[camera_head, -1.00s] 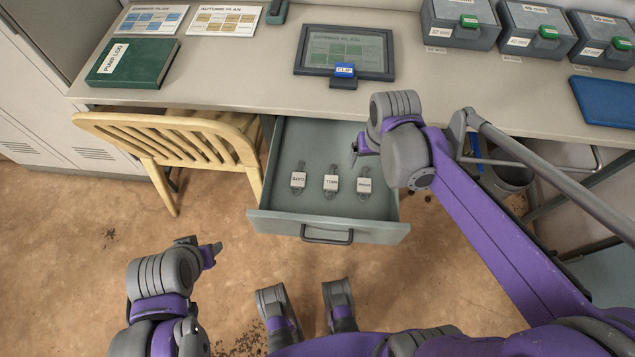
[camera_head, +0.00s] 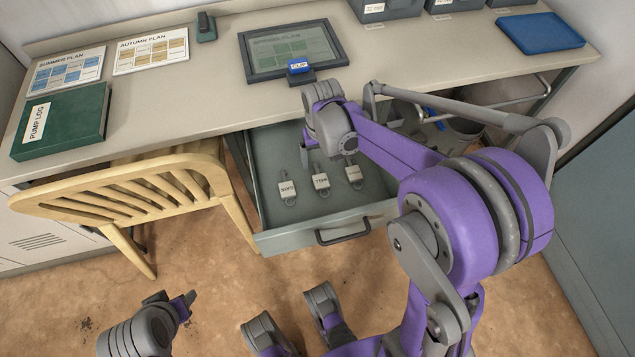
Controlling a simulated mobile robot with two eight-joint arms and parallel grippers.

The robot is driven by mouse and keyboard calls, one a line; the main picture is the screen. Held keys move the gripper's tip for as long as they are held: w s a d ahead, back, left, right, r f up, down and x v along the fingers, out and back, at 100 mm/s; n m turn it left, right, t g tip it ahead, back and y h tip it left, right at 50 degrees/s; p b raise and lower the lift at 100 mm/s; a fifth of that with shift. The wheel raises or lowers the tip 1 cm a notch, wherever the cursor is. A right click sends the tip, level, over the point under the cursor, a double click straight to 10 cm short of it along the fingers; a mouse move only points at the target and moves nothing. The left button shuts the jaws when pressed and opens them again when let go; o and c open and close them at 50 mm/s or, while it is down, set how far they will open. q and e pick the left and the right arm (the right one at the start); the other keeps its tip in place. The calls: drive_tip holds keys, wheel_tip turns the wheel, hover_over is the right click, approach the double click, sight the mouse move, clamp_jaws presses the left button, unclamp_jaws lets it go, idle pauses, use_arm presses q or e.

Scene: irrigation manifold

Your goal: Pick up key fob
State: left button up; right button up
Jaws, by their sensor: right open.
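Three key fobs with white tags lie in a row in the open grey drawer (camera_head: 340,207). The left one (camera_head: 288,189) reads GATE, the middle one (camera_head: 320,181) seems to read WELL, and the right one (camera_head: 354,174) has a label too small to read. My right gripper (camera_head: 309,152) is open over the back of the drawer, just beyond the fobs; its own wrist partly hides its fingers. It appears apart from the fobs. My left gripper (camera_head: 186,304) is low at the bottom left, away from the drawer; its jaw opening is unclear.
A wooden chair (camera_head: 150,190) stands left of the drawer. A bin (camera_head: 468,128) stands under the desk.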

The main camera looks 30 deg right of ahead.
sight(321, 180)
wheel_tip(321, 180, down, 3)
wheel_tip(321, 180, down, 6)
drive_tip(key=shift+s+r+b, duration=0.1)
drive_tip(key=shift+s+b, duration=0.05)
drive_tip(key=shift+b, duration=0.95)
clamp_jaws()
wheel_tip(321, 180, up, 10)
drive_tip(key=p, duration=0.2)
drive_tip(key=shift+p, duration=0.35)
